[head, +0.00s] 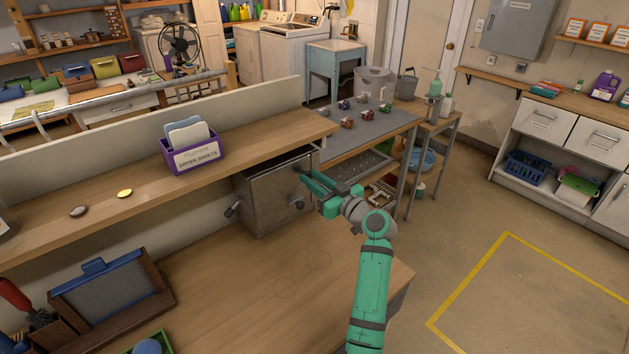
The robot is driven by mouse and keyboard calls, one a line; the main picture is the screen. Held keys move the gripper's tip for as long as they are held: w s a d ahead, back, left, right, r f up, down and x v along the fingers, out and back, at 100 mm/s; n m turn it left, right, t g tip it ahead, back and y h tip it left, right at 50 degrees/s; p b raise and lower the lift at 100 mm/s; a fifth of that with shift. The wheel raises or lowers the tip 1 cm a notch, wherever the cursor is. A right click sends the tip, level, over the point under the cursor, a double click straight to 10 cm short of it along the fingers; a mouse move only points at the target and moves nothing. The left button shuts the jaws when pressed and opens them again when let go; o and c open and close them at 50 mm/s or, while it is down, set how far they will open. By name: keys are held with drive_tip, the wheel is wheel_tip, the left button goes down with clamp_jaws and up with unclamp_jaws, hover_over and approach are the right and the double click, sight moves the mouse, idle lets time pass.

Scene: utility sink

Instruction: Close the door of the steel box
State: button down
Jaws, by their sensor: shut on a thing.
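The steel box (262,212) is a grey metal box standing on the wooden workbench, under the raised wooden shelf. Its door (280,190) faces the bench front, and I cannot tell whether it sits flush with the box. A small dark fitting sticks out at the box's lower left, and another shows low on the right. My green gripper (304,176) reaches in from the right at the upper right edge of the door. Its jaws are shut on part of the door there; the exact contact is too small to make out.
A purple box of cards (193,156) and two small discs stand on the shelf (100,206) above the bench. The bench top (270,290) before the steel box is clear. A grey side table (365,134) stands behind my gripper.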

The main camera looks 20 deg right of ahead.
drive_tip(key=shift+w, duration=0.15)
drive_tip(key=c, duration=1.6)
unclamp_jaws()
drive_tip(key=shift+w+a, duration=0.1)
drive_tip(key=shift+o, duration=0.2)
drive_tip(key=v, duration=1.1)
